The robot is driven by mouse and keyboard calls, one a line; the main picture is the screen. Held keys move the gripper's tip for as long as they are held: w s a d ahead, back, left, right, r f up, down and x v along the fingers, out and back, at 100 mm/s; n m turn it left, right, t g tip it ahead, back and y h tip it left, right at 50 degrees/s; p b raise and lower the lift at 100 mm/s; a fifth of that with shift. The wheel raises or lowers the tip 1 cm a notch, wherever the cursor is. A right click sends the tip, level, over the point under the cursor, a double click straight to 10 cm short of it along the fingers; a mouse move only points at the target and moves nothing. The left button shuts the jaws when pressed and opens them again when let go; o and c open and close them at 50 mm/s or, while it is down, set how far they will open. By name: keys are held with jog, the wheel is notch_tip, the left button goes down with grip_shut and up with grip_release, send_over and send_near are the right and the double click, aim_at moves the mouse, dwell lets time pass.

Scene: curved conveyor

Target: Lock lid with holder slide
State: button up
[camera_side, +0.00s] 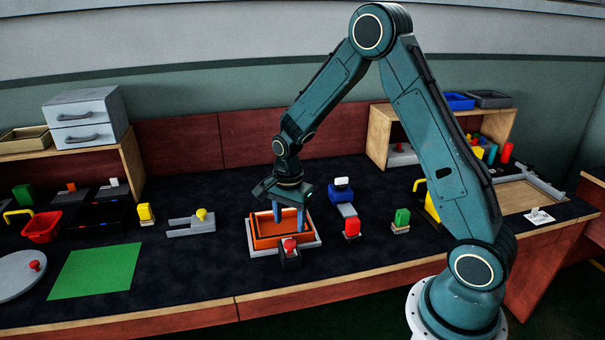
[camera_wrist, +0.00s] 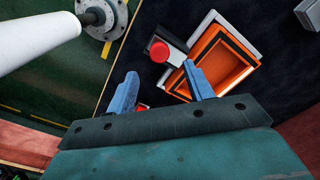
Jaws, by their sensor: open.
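An orange rectangular box (camera_side: 268,243) sits in a light grey frame (camera_side: 312,243) in the middle of the bench; in the wrist view the orange box (camera_wrist: 246,62) looks recessed inside its rim. I cannot tell whether a separate lid is on it. A dark holder slide with a red knob (camera_side: 290,244) is at the frame's near side; the red knob also shows in the wrist view (camera_wrist: 159,51). My gripper (camera_side: 289,220) is above the orange box, its two blue fingers spread and empty. In the wrist view one finger of my gripper (camera_wrist: 160,72) overlaps the box.
A grey forked piece with a yellow knob (camera_side: 201,215) lies left of the box. A blue block (camera_side: 342,192) stands behind right, a red block (camera_side: 352,228) and a green block (camera_side: 402,217) to the right. Dark bench surface is clear in front.

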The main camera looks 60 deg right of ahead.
aim_at(290, 243)
jog(key=shift+f, duration=3.35)
